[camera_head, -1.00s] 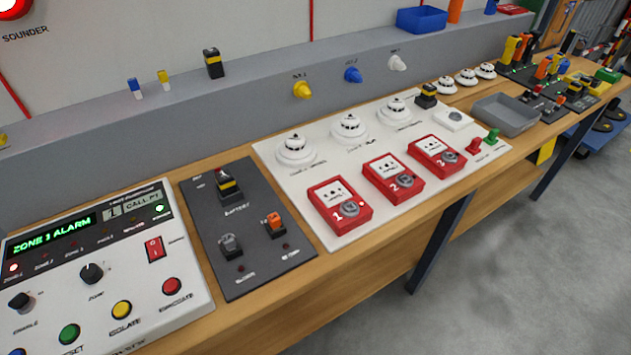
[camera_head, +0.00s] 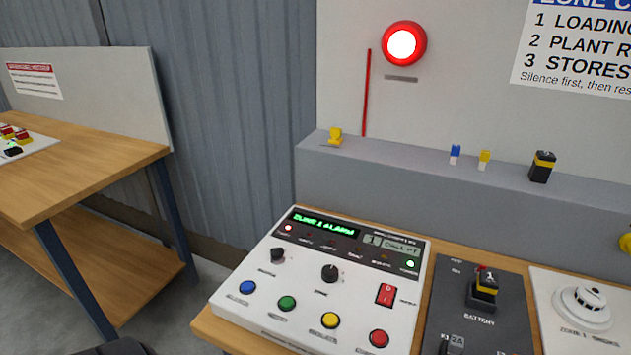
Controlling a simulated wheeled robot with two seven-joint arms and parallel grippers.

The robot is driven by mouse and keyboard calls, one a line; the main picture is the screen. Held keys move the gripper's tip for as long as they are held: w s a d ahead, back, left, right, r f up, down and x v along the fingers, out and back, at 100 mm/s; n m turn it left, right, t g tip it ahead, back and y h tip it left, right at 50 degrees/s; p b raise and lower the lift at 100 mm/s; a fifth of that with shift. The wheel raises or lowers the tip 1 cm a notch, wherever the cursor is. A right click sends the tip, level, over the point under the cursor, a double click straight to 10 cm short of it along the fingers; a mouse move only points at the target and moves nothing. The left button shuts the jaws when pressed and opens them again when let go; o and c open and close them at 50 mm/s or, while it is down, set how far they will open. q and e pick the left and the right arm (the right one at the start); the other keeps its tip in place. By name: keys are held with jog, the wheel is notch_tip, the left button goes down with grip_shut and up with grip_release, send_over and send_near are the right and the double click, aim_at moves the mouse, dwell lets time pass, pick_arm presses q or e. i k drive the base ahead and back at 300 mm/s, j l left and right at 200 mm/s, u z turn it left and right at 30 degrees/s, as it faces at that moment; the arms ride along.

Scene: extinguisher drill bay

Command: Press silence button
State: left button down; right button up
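The white alarm panel (camera_head: 345,294) stands on the wooden bench at the lower middle. Its display (camera_head: 325,221) reads ZONE 1 ALARM in green. Along its front edge are a blue button (camera_head: 248,287), a green button (camera_head: 287,303), a yellow button (camera_head: 331,320) and a red button (camera_head: 379,338). The small labels under them are too blurred to read, so I cannot confirm which one is silence. Two black knobs (camera_head: 329,273) and a red switch (camera_head: 386,294) sit above the buttons. Neither gripper is in view.
The round red sounder (camera_head: 404,44) on the wall is lit. A dark battery plate (camera_head: 478,310) and a white detector board (camera_head: 583,306) adjoin the panel on the right. A grey ledge (camera_head: 400,185) runs behind. Another wooden table (camera_head: 75,180) stands left, across a gap.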

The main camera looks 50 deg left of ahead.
aim_at(247, 286)
jog(key=u, duration=1.35)
